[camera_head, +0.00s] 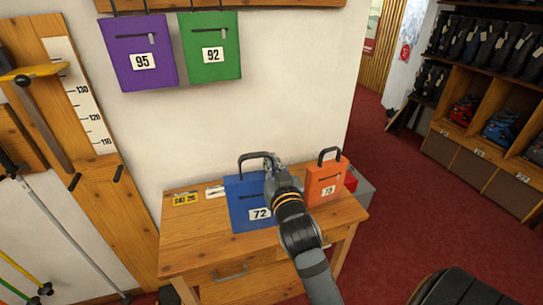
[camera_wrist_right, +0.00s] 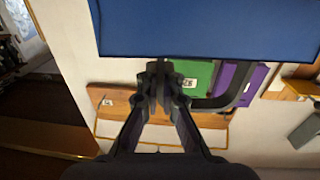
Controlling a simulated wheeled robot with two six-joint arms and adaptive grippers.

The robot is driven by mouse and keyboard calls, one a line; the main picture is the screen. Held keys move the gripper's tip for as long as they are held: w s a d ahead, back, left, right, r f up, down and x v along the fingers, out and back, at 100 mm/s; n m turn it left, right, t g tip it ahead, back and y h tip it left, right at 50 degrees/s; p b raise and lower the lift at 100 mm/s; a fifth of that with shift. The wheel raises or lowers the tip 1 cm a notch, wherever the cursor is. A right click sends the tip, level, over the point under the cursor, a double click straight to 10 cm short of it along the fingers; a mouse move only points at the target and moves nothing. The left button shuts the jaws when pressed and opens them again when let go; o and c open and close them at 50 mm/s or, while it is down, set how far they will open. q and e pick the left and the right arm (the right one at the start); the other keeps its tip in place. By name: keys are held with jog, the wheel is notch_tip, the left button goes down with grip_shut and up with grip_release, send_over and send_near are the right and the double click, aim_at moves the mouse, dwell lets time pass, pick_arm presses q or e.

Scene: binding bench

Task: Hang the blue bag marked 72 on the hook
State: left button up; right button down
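The blue bag marked 72 (camera_head: 247,205) is upright at the wooden bench. I cannot tell if its bottom touches the top. My right gripper (camera_head: 271,164) is at the right side of its dark loop handle (camera_head: 250,156). In the right wrist view the bag (camera_wrist_right: 210,28) fills the top. There my right gripper's fingertips (camera_wrist_right: 161,73) are close together on the handle (camera_wrist_right: 240,92), which curves off to the right. The wooden hook rail (camera_head: 280,3) runs along the top of the head view; I cannot make out a free hook. My left gripper is not in view.
A purple bag 95 (camera_head: 139,55) and a green bag 92 (camera_head: 210,48) hang from the rail. An orange bag (camera_head: 326,181) stands on the bench (camera_head: 190,243), close to the right of my arm. A grey box is behind it. The wall right of the green bag is bare.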

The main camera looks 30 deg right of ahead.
aim_at(271, 152)
notch_tip(271, 152, up, 5)
jog(key=p, duration=0.5)
jog(key=shift+r, duration=0.2)
jog(key=shift+f, duration=0.1)
dwell(1.4)
